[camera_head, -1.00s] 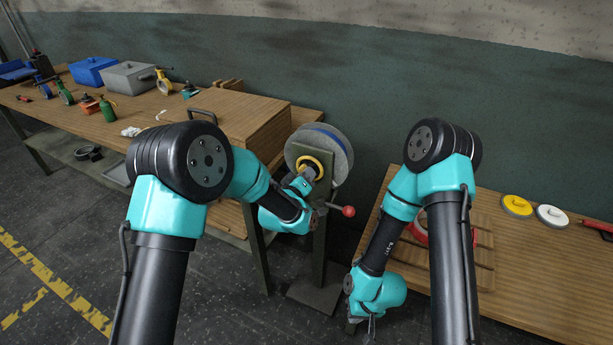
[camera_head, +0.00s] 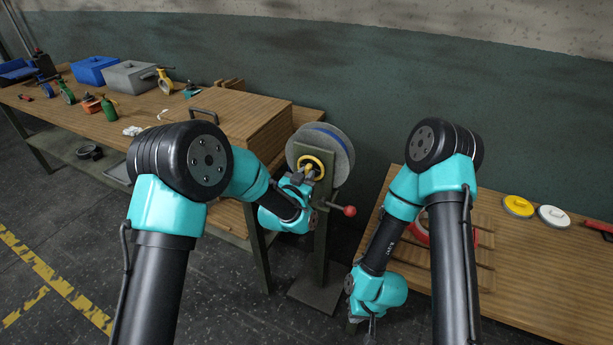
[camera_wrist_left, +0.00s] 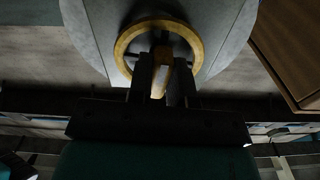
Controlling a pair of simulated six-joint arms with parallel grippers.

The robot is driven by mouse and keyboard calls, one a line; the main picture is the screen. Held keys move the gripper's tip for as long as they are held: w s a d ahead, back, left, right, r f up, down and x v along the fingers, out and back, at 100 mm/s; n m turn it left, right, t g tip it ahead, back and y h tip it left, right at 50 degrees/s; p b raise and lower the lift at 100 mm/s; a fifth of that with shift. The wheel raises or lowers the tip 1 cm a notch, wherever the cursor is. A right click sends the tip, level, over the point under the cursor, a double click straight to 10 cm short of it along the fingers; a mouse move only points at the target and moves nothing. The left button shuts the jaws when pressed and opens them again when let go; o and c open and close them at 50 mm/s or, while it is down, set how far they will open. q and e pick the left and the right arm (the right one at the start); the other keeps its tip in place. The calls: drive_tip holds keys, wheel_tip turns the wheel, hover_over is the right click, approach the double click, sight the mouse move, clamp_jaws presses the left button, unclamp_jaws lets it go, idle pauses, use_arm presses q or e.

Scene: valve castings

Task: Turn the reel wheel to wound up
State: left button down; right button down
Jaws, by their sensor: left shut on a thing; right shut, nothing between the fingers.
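The reel (camera_head: 340,165) is a grey round drum with a blue band, mounted on a post beside the workbench. A yellow ring wheel (camera_head: 327,157) sits on its front face. The fingers hide part of the bar. My right gripper (camera_head: 372,326) hangs low by the right table's front edge, shut and empty.
A dark post (camera_head: 321,245) carries the reel, with a red-knobbed lever (camera_head: 349,211) on it. A wooden box (camera_head: 245,118) stands close left. The right table (camera_head: 530,275) holds yellow (camera_head: 518,206) and white (camera_head: 553,216) discs.

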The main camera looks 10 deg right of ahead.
use_arm(q)
drive_tip(key=m, duration=0.4)
drive_tip(key=shift+a+m, duration=0.1)
drive_tip(key=shift+m, duration=0.2)
drive_tip(key=m, duration=0.3)
drive_tip(key=shift+w+m, duration=0.1)
drive_tip(key=shift+m, duration=0.3)
drive_tip(key=m, duration=0.7)
drive_tip(key=shift+a+r, duration=0.1)
drive_tip(key=shift+r, duration=0.1)
drive_tip(key=m, duration=0.3)
drive_tip(key=shift+r+m, duration=0.1)
drive_tip(key=shift+m, duration=0.3)
drive_tip(key=m, duration=0.3)
drive_tip(key=shift+m, duration=0.3)
drive_tip(key=m, duration=0.3)
drive_tip(key=shift+r+m, duration=0.15)
drive_tip(key=shift+m, duration=0.15)
drive_tip(key=m, duration=0.3)
drive_tip(key=shift+m, duration=0.4)
